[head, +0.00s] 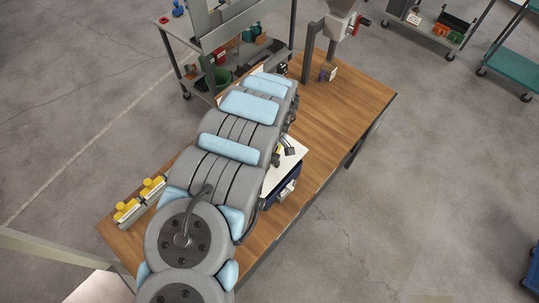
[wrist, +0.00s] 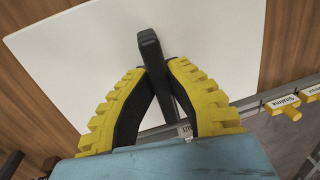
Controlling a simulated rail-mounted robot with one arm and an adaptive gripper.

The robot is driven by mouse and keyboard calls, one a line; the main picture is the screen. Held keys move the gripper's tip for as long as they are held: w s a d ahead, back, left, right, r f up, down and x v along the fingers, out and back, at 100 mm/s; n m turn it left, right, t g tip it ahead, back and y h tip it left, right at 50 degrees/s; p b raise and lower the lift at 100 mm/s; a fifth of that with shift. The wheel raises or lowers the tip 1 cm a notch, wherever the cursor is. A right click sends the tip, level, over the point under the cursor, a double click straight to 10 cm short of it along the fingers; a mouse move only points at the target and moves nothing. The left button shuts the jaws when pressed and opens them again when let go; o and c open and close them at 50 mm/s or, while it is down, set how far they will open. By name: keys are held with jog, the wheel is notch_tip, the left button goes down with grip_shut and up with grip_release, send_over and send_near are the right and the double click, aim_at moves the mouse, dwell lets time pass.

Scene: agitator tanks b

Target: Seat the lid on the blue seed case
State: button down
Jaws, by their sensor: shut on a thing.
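The lid (head: 290,156) is a flat white panel, partly hidden behind my arm in the head view. In the wrist view the lid (wrist: 85,50) fills the upper part, with a black upright handle (wrist: 150,50) on it. My gripper (wrist: 158,76) has its yellow-backed fingers shut on that handle. The dark blue case (head: 287,190) stands on the wooden table, its front and latch visible just below the lid. I cannot tell whether the lid rests on the case or hangs a little above it.
Yellow-topped pieces (head: 127,210) stand on a grey rail at the table's left end; labelled yellow pieces (wrist: 285,105) show in the wrist view. A hopper stand (head: 340,25) is at the far end. The wooden table (head: 355,90) is clear right of the case.

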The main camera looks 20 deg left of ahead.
jog(key=shift+f+b, duration=1.65)
jog(key=shift+f, duration=0.65)
jog(key=shift+f+b, duration=0.9)
jog(key=shift+b, duration=0.1)
jog(key=c, duration=1.1)
grip_release()
jog(key=shift+r, duration=0.2)
